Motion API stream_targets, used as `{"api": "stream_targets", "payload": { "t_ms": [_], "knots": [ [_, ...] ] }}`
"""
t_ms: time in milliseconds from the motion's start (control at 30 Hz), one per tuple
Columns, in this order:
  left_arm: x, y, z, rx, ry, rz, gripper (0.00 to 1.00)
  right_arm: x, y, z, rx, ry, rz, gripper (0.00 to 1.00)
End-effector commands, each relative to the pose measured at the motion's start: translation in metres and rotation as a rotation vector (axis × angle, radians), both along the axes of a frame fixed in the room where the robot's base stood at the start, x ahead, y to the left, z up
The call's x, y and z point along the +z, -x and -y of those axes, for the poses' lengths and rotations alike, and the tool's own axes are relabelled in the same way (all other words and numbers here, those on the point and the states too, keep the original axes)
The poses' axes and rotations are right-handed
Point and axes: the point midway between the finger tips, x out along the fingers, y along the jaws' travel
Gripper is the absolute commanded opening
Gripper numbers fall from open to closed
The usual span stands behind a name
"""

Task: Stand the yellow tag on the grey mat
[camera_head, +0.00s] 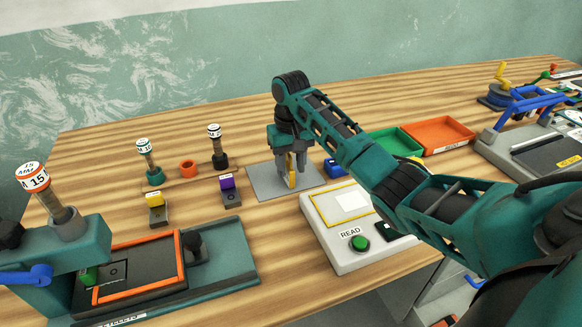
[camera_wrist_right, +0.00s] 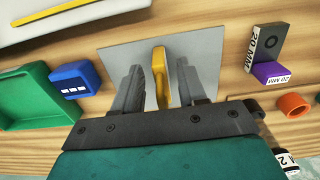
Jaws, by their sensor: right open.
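The yellow tag (camera_head: 291,172) stands on edge on the grey mat (camera_head: 262,182) in the head view. In the right wrist view the yellow tag (camera_wrist_right: 159,76) rises from the grey mat (camera_wrist_right: 112,56) between the two fingers. My right gripper (camera_head: 291,172) is open, with one finger on each side of the tag; in the right wrist view a gap shows between the tag and the fingers (camera_wrist_right: 160,92). The tag's lower edge is partly hidden, so its contact with the mat is hard to tell. My left gripper is not in view.
A READ device (camera_head: 330,225) is right of the mat. A blue block (camera_head: 333,168), a green tray (camera_head: 398,140) and an orange tray (camera_head: 438,132) stand beyond it. Purple (camera_head: 227,182) and yellow-topped (camera_head: 155,199) blocks stand left, with an orange ring (camera_head: 188,169).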

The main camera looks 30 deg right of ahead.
Motion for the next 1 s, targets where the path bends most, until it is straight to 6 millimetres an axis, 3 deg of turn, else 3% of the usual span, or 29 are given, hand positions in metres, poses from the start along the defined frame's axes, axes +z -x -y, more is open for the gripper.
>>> {"api": "stream_targets", "payload": {
  "t_ms": [300, 700, 1000],
  "knots": [
    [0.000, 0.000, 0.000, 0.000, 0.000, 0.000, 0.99, 0.071, -0.001, 0.002, -0.001, 0.004, 0.005, 0.41],
    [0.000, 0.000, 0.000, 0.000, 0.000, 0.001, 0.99, 0.109, 0.000, 0.001, 0.000, 0.001, 0.002, 0.41],
    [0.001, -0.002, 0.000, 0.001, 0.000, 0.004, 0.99, 0.112, 0.000, 0.000, -0.001, 0.000, -0.001, 0.41]
  ]
}}
